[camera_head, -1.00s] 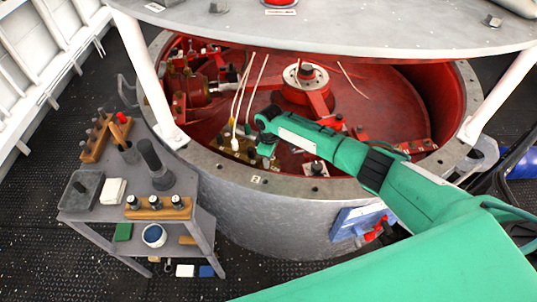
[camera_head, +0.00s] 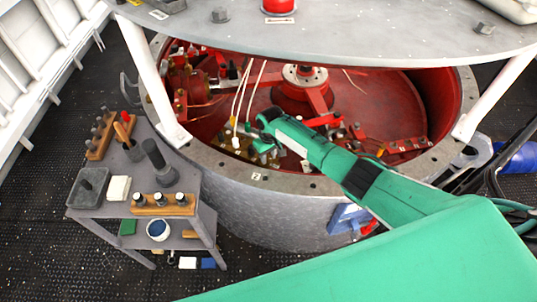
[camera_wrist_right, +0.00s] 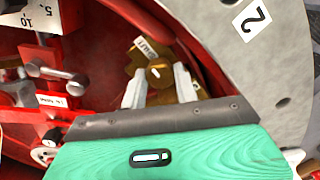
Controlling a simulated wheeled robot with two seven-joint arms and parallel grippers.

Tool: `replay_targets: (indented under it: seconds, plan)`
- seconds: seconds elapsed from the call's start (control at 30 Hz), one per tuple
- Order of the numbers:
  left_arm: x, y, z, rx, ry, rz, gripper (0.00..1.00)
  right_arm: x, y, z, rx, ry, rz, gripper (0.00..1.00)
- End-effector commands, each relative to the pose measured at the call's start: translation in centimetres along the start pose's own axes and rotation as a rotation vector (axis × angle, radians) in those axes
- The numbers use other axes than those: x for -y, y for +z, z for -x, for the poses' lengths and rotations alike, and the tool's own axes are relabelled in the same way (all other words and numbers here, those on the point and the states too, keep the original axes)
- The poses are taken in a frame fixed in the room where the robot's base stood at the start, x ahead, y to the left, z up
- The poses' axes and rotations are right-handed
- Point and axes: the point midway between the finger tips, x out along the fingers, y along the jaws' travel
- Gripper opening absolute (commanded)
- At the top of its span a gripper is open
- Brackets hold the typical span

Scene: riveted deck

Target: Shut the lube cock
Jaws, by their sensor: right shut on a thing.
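The lube cock (camera_wrist_right: 182,91) is a brass fitting inside the red drum; a tag reading "SHUT" (camera_wrist_right: 147,48) sits on or beside it in the right wrist view. My right gripper (camera_wrist_right: 158,80) has its two pale fingers closed around a brass part of it, with a small light slot between the fingertips. The fingers hide part of the fitting, and I cannot tell how far its handle is turned. In the head view my right gripper (camera_head: 262,150) reaches down inside the drum's near left rim, small and partly hidden by its own wrist. My left gripper is not in view.
The drum's grey rim (camera_head: 305,184) curves close below my right arm. White posts (camera_head: 152,75) hold a grey plate (camera_head: 350,30) over the drum. Pale cables (camera_head: 243,92) hang beside the gripper. A tool trolley (camera_head: 190,221) stands at left. A lever (camera_wrist_right: 62,76) is left of the fingers.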

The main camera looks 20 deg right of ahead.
Motion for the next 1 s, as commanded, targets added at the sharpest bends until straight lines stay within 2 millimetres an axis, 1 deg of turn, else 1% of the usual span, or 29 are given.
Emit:
replay_targets:
  seconds: [0.43, 0.47, 0.5, 0.57, 0.87, 1.0]
  plan:
    - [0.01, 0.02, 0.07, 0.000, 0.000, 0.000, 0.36, -0.04, -0.14, 0.14, -0.004, 0.000, -0.010, 0.08]
    - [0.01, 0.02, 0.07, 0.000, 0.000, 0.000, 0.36, -0.04, -0.14, 0.15, -0.004, 0.000, -0.010, 0.34]
    - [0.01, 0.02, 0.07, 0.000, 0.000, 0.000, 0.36, -0.04, -0.14, 0.15, -0.004, 0.000, -0.009, 0.42]
    - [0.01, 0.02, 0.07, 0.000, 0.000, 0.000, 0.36, -0.03, -0.12, 0.13, -0.003, 0.000, -0.009, 0.52]
    - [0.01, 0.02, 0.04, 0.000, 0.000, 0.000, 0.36, -0.01, -0.06, 0.13, -0.002, 0.000, -0.008, 0.52]
    - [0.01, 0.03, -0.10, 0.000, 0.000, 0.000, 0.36, -0.01, -0.11, 0.93, -0.003, 0.000, -0.007, 0.52]
